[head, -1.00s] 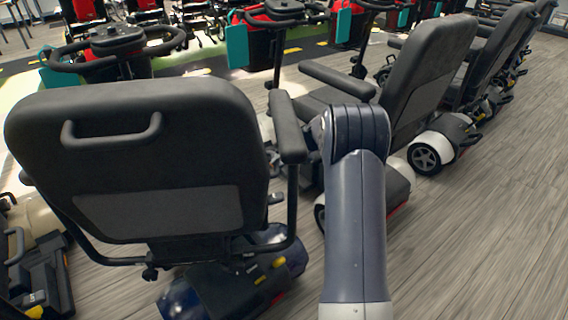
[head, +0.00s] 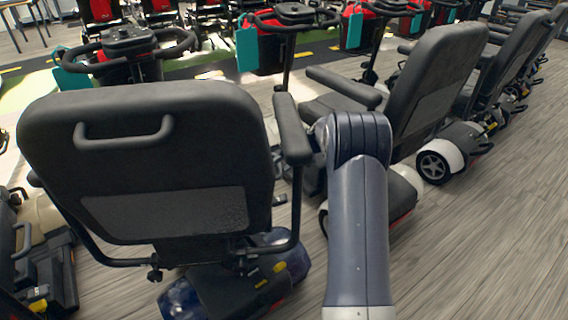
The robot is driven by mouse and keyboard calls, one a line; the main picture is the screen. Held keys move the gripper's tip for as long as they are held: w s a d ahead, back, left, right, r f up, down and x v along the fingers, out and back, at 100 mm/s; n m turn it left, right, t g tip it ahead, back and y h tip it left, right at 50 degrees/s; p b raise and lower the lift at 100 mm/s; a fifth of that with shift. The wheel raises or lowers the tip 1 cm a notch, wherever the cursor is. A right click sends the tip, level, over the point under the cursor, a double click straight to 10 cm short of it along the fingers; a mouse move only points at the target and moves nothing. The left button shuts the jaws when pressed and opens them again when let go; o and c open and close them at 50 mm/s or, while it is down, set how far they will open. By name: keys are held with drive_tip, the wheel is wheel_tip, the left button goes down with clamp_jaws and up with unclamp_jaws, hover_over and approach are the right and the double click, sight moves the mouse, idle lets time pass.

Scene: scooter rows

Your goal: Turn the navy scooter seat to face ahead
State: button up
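The navy scooter (head: 180,297) stands close in front of me at the left, with its dark blue rear body low in the picture. Its dark grey seat (head: 245,120) shows its back to me, with a loop handle on the backrest and an armrest (head: 291,130) on the right side. The handlebar (head: 125,42) of the scooter shows beyond the backrest. My arm rises at the right of the seat, its upper part beside the armrest. My gripper is not visible; it is hidden beyond the arm or out of the picture.
More scooters line up to the right. A beige scooter (head: 40,222) is at the left edge. Open wooden floor (head: 490,240) lies at the right.

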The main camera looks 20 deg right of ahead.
drive_tip(key=p+v, duration=0.3)
drive_tip(key=v, duration=0.8)
drive_tip(key=shift+a, duration=0.1)
